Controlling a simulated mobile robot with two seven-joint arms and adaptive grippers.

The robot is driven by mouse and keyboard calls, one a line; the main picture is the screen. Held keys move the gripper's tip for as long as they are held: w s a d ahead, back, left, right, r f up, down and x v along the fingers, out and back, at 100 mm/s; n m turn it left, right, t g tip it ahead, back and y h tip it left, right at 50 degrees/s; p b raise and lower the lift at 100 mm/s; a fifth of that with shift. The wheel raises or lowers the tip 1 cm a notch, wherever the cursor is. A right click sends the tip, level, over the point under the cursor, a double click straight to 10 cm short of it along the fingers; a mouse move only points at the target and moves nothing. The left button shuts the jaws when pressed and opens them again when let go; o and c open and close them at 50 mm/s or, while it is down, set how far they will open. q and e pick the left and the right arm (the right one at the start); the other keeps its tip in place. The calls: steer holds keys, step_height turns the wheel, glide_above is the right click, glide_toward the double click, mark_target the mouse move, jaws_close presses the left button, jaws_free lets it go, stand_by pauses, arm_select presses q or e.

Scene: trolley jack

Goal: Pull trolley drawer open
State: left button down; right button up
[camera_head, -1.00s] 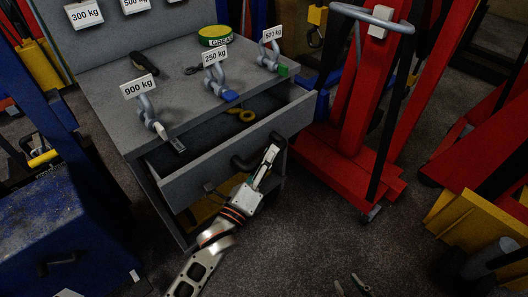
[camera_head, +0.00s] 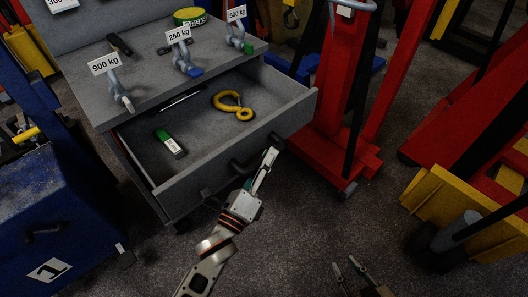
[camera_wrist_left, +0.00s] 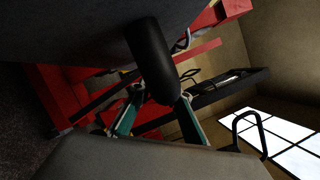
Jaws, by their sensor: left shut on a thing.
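The grey trolley's drawer (camera_head: 205,176) is pulled well out and shows its floor. Its black handle (camera_head: 240,166) is on the drawer front. My left gripper (camera_head: 268,162) is at the right end of the handle and is shut on it. In the left wrist view the black handle (camera_wrist_left: 152,58) runs between the teal-edged fingers of my left gripper (camera_wrist_left: 158,103). My right gripper (camera_head: 352,268) shows only its fingertips at the bottom edge, apart and with nothing between them, away from the trolley.
A blue cabinet (camera_head: 40,215) is at left, a red jack (camera_head: 335,130) at right. Floor between is clear.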

arm_select(q)
steer(key=shift+s+d, duration=1.1)
steer(key=shift+s, duration=0.05)
steer(key=c, duration=1.9)
jaws_free()
steer(key=v, duration=1.2)
steer(key=shift+s+a, duration=0.1)
